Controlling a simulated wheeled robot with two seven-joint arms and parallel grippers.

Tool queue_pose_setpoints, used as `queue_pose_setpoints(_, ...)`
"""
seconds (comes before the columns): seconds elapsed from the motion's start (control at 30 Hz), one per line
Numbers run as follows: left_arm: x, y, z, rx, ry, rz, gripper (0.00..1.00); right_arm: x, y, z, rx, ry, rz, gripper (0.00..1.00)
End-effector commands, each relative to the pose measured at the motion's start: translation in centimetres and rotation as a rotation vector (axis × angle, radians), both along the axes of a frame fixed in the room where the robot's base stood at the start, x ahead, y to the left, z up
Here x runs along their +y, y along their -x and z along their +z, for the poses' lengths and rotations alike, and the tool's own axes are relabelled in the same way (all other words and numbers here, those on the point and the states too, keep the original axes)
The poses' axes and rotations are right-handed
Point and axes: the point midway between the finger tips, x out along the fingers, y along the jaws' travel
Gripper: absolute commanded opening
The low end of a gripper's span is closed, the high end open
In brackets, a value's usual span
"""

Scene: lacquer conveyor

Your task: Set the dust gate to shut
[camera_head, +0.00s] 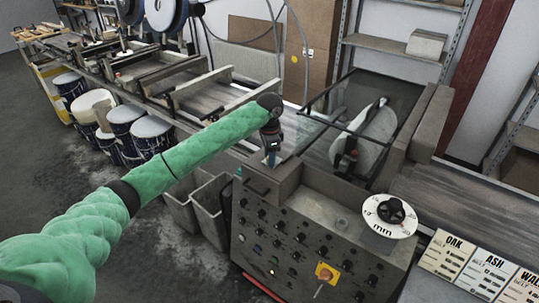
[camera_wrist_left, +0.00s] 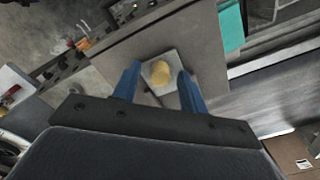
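My left gripper (camera_head: 271,156) points down over the top of the grey control cabinet (camera_head: 262,187). In the left wrist view its two blue fingers (camera_wrist_left: 158,85) are spread apart. A round yellowish knob (camera_wrist_left: 161,73) on a pale square plate (camera_wrist_left: 172,58) shows between the fingertips, with gaps on both sides. I cannot tell how far below the fingertips it is. In the head view the gripper hides this knob. No label naming the dust gate can be read, so I cannot tell whether this knob belongs to it. My right gripper is in neither view.
The cabinet front carries several small knobs and a yellow plate with a control (camera_head: 324,273). A white dial marked mm (camera_head: 390,215) sits at its right. A large pale disc (camera_head: 378,134) stands behind. Wood-name cards (camera_head: 448,257) lie at right. Grey bins (camera_head: 211,207) stand left of the cabinet.

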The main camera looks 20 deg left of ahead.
Motion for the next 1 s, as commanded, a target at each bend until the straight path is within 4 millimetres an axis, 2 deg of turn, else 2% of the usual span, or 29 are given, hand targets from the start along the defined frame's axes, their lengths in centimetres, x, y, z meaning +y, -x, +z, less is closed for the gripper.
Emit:
queue_pose_setpoints(0.03,0.0,0.0,0.0,0.000,0.000,0.000,0.35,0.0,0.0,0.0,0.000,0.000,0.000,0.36)
queue_pose_setpoints(0.2,0.0,0.0,0.0,0.000,0.000,0.000,0.02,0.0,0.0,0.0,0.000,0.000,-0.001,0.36)
queue_pose_setpoints(0.23,0.0,0.0,0.0,0.000,0.000,0.000,0.00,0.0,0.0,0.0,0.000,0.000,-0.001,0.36)
queue_pose_setpoints(0.43,-0.1,-0.4,0.1,0.000,0.000,0.001,0.00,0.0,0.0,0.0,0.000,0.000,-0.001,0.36)
queue_pose_setpoints(0.73,-1.5,-4.2,0.1,-0.001,0.001,0.001,0.00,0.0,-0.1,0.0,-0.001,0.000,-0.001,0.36)
queue_pose_setpoints(1.0,-1.6,-4.7,0.2,-0.004,0.000,0.002,0.00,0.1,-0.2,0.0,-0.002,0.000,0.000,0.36)
